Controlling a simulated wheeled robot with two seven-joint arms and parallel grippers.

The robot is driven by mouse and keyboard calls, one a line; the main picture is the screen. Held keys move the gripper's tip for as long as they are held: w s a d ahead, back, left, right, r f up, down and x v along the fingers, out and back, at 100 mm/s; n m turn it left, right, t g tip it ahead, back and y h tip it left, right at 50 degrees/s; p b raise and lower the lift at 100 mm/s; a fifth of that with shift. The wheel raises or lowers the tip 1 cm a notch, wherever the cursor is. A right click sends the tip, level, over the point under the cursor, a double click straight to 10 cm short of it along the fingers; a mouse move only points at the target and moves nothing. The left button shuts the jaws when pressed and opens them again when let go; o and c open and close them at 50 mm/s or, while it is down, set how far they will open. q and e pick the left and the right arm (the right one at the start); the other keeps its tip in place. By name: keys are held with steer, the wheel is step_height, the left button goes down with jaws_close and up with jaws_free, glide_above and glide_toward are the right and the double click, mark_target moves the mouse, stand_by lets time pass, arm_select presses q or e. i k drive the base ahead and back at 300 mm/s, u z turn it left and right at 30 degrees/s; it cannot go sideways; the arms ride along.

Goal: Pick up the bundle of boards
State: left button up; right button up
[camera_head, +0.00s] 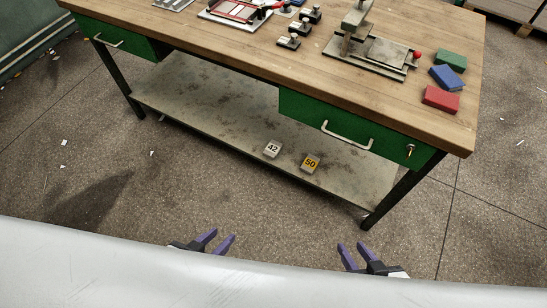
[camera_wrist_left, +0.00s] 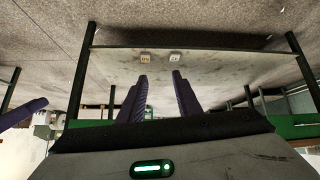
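I cannot make out a bundle of boards in either view. My left gripper (camera_head: 221,236) is low over the floor in front of the workbench, its two purple fingers apart with nothing between them. In the left wrist view its fingers (camera_wrist_left: 160,76) are also spread and empty. My right gripper (camera_head: 352,247) is to the right of it, also open and empty, in front of the bench. Both grippers are clear of the bench. The arms behind them are mostly hidden.
The wooden workbench (camera_head: 240,52) has green drawers and a lower shelf (camera_head: 210,103) bearing two number blocks, 42 (camera_head: 272,149) and 50 (camera_head: 311,163). Green (camera_head: 451,60), blue (camera_head: 446,77) and red (camera_head: 440,99) blocks and a metal fixture (camera_head: 372,53) stand on top. Floor before the bench is open.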

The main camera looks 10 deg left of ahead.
mark_target(271, 152)
steer(key=u, duration=0.75)
steer(key=i, duration=0.65)
steer(key=z, duration=0.95)
